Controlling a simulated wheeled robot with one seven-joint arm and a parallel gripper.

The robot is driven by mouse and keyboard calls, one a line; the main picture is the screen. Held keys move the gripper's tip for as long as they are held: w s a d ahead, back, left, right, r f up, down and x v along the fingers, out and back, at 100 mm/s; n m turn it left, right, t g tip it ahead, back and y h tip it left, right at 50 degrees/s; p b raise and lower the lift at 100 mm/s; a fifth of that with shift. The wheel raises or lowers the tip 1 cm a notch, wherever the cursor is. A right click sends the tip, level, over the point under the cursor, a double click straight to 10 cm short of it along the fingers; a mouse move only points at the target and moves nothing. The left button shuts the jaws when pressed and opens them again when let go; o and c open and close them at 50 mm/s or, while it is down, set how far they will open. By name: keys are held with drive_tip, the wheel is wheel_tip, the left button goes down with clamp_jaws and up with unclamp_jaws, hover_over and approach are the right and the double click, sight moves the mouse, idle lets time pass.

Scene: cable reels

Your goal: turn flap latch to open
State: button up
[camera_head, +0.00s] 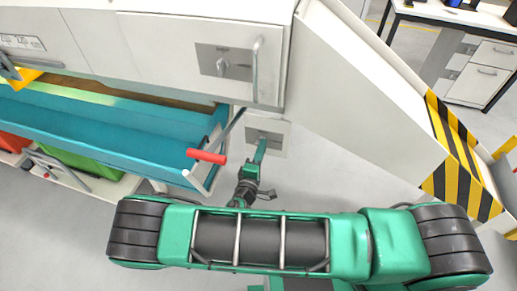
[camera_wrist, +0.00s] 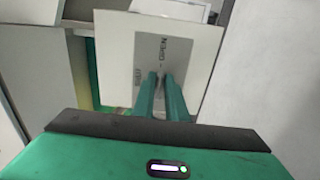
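A pale square latch plate (camera_wrist: 196,48) fills the middle of the wrist view. It carries a grey label with the word OPEN (camera_wrist: 163,52) and a second, smaller word that seems to read SHUT. The same plate (camera_head: 278,139) shows in the head view, below the cabinet's corner. My gripper (camera_wrist: 161,80) is right in front of the plate, its two green fingers close together with a narrow gap between them. The latch's turning part is not visible there; the fingers may hide it. I cannot tell whether they hold it. My gripper (camera_head: 261,150) overlaps the plate in the head view.
The white cabinet (camera_head: 150,45) above has another plate with a knob (camera_head: 224,66) and a vertical handle (camera_head: 257,66). A blue tray (camera_head: 110,125) and a red-gripped lever (camera_head: 206,156) lie to the left. A white panel with striped edging (camera_head: 460,150) stands right. Grey floor is open between.

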drive_tip(key=v, duration=1)
drive_tip(key=shift+s, duration=0.35)
drive_tip(key=shift+a+r, duration=0.1)
